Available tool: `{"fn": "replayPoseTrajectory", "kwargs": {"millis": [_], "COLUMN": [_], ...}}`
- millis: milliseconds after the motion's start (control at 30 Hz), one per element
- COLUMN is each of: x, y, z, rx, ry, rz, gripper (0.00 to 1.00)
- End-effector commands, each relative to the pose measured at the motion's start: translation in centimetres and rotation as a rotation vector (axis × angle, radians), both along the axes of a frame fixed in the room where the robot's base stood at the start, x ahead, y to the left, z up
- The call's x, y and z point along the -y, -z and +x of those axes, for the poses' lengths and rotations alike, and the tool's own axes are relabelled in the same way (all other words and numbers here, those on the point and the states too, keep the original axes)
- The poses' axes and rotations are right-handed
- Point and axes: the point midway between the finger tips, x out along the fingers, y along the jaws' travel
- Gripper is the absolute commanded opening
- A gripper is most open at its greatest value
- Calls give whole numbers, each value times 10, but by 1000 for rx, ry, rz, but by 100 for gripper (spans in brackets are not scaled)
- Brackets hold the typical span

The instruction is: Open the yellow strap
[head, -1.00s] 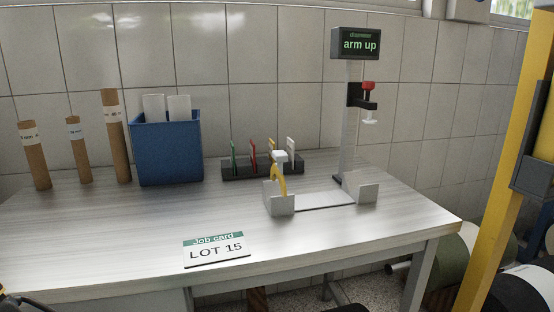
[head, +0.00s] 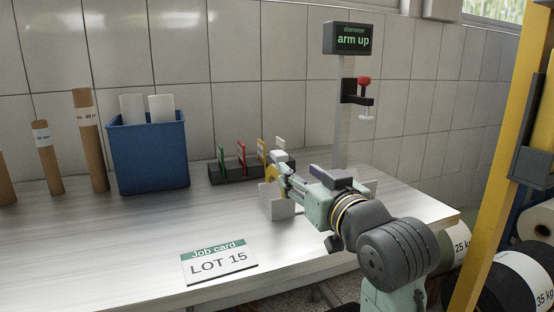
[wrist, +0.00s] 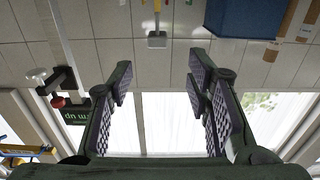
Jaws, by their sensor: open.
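A yellow curved strap (head: 271,173) with a white block (head: 281,156) at its top stands at the pale grey bracket (head: 278,205) on the table. Whether a finger touches the strap I cannot tell.
Behind stand a rack (head: 236,172) of coloured cards, a blue bin (head: 150,155) and cardboard tubes (head: 90,140). A post with an "arm up" display (head: 352,39) and a red-knobbed clamp (head: 363,84) rises behind my arm. A job card (head: 219,263) lies in front; the left table front is clear.

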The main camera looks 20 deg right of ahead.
Motion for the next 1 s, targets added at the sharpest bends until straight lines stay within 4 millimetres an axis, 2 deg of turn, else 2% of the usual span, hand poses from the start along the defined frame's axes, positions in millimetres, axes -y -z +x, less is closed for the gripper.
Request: {"fn": "replayPoseTrajectory", "kwargs": {"millis": [167, 400, 600, 800, 1000], "x": [3, 1, 0, 0, -1], "y": [1, 0, 0, 1, 1], "z": [13, 59, 90, 105, 106], "rx": [-10, -10, -8, -6, -6], "ry": [3, 4, 4, 6, 6], "rz": [2, 2, 1, 0, 0], "gripper": [45, 45, 45, 45, 45]}}
